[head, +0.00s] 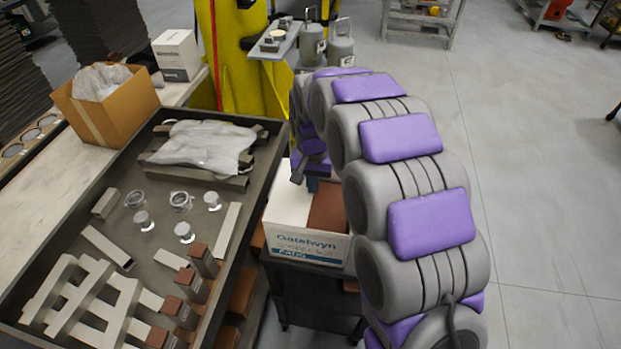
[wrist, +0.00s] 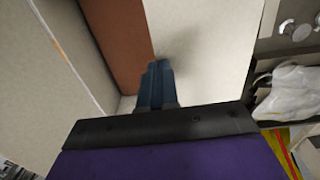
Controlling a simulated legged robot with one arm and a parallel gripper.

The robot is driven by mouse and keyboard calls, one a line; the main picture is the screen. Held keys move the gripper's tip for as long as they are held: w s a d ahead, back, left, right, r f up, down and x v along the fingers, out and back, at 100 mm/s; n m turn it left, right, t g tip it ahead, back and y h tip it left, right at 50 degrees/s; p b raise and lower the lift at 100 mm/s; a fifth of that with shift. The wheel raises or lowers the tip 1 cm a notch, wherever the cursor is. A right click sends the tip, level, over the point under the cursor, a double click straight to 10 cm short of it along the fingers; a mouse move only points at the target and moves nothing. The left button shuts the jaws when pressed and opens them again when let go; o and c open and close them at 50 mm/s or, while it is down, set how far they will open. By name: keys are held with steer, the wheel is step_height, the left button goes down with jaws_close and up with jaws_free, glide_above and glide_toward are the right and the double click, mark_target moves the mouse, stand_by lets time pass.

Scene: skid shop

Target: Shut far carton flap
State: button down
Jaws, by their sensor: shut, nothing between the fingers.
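The white carton (head: 308,250) with blue lettering stands beside the big tray, on top of a dark cart. A white panel (head: 287,205) covers the left part of its top, and a brown surface (head: 328,212) shows on the right part. My arm hides the carton's far right side, so I cannot tell how the far flap stands. My gripper (head: 311,184) is over the carton's far part, pointing down. In the wrist view its blue fingers (wrist: 157,82) are together and empty, close to a pale panel (wrist: 205,45) and a brown strip (wrist: 116,35). Contact cannot be told.
The dark tray (head: 262,190) on the left holds metal parts, brown-ended blocks and a plastic bag (head: 203,146). An open cardboard box (head: 108,115) and a small white box (head: 177,55) stand behind. Grey canisters (head: 341,48) stand beyond the carton.

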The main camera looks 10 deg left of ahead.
steer(key=shift+d+f+y, duration=0.2)
steer(key=shift+f+y, duration=0.05)
steer(key=shift+y, duration=0.05)
steer(key=shift+a+r+p, duration=0.1)
steer(key=shift+r+p, duration=0.35)
steer(key=shift+r, duration=0.3)
step_height(320, 180, up, 14)
steer(key=p, duration=0.2)
steer(key=shift+d+p, duration=0.25)
steer(key=shift+p, duration=0.15)
